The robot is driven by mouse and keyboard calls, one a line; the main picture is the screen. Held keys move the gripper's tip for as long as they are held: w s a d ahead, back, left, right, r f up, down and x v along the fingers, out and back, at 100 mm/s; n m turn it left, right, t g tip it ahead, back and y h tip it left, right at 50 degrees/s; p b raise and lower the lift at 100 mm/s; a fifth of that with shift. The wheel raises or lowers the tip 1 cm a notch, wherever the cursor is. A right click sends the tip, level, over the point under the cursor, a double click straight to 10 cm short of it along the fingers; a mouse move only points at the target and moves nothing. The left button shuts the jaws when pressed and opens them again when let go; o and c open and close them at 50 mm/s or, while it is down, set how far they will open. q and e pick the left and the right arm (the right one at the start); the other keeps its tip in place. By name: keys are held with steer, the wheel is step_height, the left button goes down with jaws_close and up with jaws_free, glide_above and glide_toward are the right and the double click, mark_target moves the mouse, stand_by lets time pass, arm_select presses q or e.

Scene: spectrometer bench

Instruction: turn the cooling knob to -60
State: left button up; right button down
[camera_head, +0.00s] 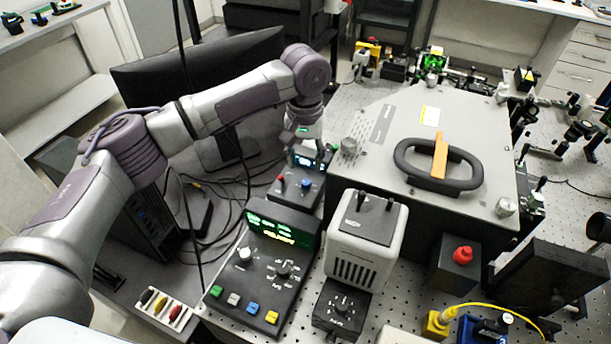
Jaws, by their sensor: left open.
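A black dial knob (341,304) sits on a small black box in front of a pale vented unit (366,237), at bottom centre. Its markings are too small to read. A black console (262,268) left of it has a green-lit display, a white knob (245,254) and a black knob (284,268) with a printed scale. I cannot tell from the labels which knob is for cooling. My left gripper (306,143) is open and points down above a small box, well behind the console and apart from these knobs. Its fingertips are hard to make out. My right gripper is out of view.
The small box (304,189) below my left gripper carries red and blue knobs. A large grey housing (384,171) with a black handle stands at centre right. A red button box (462,255) is right of the vented unit. A monitor (140,76) and cables lie behind my left arm.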

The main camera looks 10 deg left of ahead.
mark_target(306, 182)
arm_select(q)
step_height(306, 182, down, 7)
steer(key=shift+w+d+f+p, duration=0.1)
steer(key=shift+p, duration=0.4)
jaws_close()
